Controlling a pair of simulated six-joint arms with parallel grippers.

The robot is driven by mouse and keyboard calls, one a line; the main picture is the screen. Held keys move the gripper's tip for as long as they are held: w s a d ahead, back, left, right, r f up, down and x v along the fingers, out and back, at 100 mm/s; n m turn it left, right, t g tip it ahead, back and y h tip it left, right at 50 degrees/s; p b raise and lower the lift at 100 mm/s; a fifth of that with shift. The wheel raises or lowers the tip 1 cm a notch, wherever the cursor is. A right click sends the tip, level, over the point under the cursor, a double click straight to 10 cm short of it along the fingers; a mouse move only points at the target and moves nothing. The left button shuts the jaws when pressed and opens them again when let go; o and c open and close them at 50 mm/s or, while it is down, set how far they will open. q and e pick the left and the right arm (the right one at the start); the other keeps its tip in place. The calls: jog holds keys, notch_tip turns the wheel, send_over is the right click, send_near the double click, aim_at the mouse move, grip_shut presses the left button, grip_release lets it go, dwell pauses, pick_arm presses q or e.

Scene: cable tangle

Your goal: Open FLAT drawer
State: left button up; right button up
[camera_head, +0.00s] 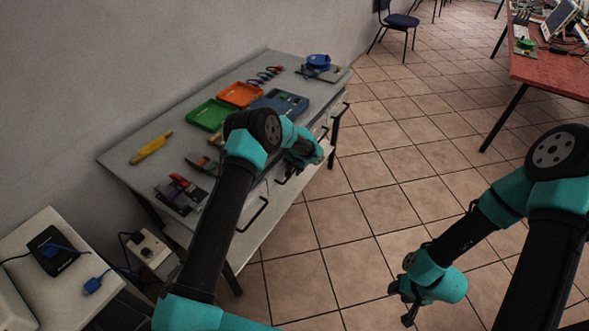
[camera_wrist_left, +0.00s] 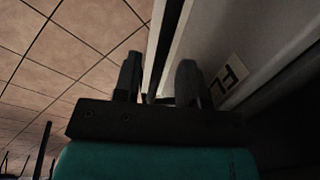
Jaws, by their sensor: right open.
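The drawer labelled "FL…" (camera_wrist_left: 206,43) shows its pale front in the left wrist view; the rest of the label (camera_wrist_left: 227,80) is cut off by my gripper. My left gripper (camera_head: 290,175) is at the front of the grey workbench, by a drawer handle that it partly hides. In the left wrist view its two fingers (camera_wrist_left: 158,82) stand apart, with a dark, thin handle bar (camera_wrist_left: 153,88) seen between them. Contact with the bar is not clear. My right gripper (camera_head: 408,302) is open and empty, low over the tiled floor.
The workbench top (camera_head: 145,175) holds a green tray (camera_head: 207,114), an orange tray (camera_head: 240,94), a blue tray (camera_head: 283,102) and several tools. Another drawer handle (camera_head: 253,215) sticks out at left. A red table (camera_head: 555,70) stands at far right. The floor before the bench is clear.

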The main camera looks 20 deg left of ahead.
pick_arm(q)
jog(key=shift+c, duration=0.4)
grip_shut()
